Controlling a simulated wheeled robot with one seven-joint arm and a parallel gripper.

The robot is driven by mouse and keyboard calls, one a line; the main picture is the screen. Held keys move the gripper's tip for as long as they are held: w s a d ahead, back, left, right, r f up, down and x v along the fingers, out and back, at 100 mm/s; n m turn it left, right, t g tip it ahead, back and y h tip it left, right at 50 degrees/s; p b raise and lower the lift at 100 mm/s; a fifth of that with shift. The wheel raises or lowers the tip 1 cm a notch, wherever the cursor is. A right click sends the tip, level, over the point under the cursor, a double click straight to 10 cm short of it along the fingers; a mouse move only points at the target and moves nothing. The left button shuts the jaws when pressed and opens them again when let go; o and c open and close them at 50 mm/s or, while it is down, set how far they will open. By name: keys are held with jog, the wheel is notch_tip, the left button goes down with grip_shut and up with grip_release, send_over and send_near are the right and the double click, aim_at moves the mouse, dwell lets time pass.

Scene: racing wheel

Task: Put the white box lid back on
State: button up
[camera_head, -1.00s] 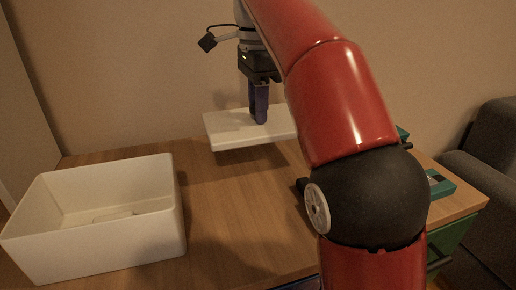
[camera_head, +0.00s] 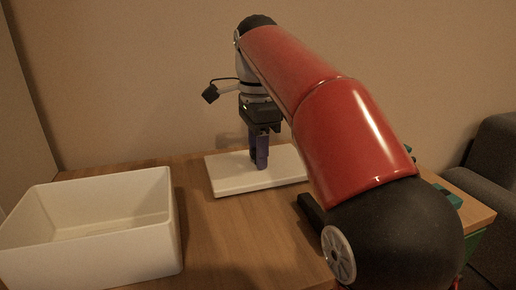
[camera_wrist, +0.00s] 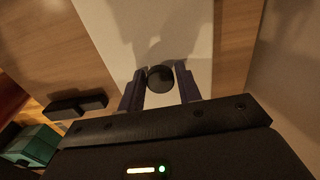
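The white lid (camera_head: 222,179) is a flat panel lying level, low at the table's back middle. I cannot tell whether it fully rests on the table. In the wrist view the lid (camera_wrist: 120,30) has a dark round knob (camera_wrist: 160,78). My gripper (camera_head: 260,165) points down onto the lid's middle. In the wrist view its two purple fingers (camera_wrist: 160,80) stand on either side of the knob and appear closed against it. The white box (camera_head: 130,245) stands open at the left front, to the left of the lid, with its inside visible.
The wooden table (camera_head: 215,235) is bare between box and lid. A dark block (camera_head: 310,211) lies right of the lid, partly hidden by my red arm. Green items (camera_head: 448,196) sit at the right end. A wall (camera_head: 120,80) rises behind; a grey sofa (camera_head: 490,150) stands right.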

jog(key=shift+o, duration=1.4)
